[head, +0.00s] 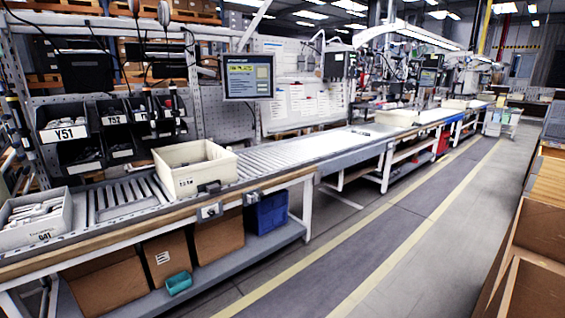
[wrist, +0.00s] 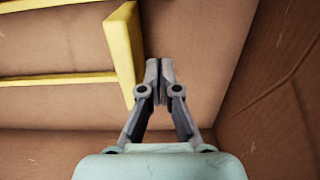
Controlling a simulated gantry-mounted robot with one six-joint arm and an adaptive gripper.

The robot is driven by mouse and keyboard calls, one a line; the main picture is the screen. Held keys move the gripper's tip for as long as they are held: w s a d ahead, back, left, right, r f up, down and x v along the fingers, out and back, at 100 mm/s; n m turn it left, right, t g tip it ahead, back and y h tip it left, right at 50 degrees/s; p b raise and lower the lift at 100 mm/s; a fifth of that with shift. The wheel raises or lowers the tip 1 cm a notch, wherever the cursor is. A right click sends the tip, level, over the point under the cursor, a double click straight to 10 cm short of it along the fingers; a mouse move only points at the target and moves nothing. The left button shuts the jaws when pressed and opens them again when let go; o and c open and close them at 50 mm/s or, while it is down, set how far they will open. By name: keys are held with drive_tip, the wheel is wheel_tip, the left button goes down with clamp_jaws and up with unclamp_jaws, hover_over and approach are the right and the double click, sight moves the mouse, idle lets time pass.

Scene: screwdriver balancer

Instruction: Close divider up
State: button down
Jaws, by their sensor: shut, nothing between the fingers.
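A yellow divider-like piece (wrist: 124,48) shows in the wrist view at the upper left, inside a brown cardboard box (wrist: 262,120). It has an upright panel and a long thin yellow strip (wrist: 60,79) running to the left edge. My gripper (wrist: 159,68) is shut and empty, its fingertips together just right of the yellow panel. I cannot tell whether they touch it. My gripper is not seen in the head view, and no yellow divider can be made out there.
Cardboard walls rise at the right and below in the wrist view. In the head view, open cardboard boxes (head: 540,235) stand at the right edge. A conveyor bench (head: 290,163) with a cream bin (head: 195,165) runs along the left. The grey floor between is clear.

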idle(0.4)
drive_tip(key=shift+f+b, duration=0.4)
drive_tip(key=shift+f, duration=0.1)
drive_tip(key=shift+w+a, duration=0.4)
drive_tip(key=shift+w, duration=0.1)
wheel_tip(320, 180, up, 7)
drive_tip(key=p, duration=0.6)
drive_tip(key=shift+p, duration=0.3)
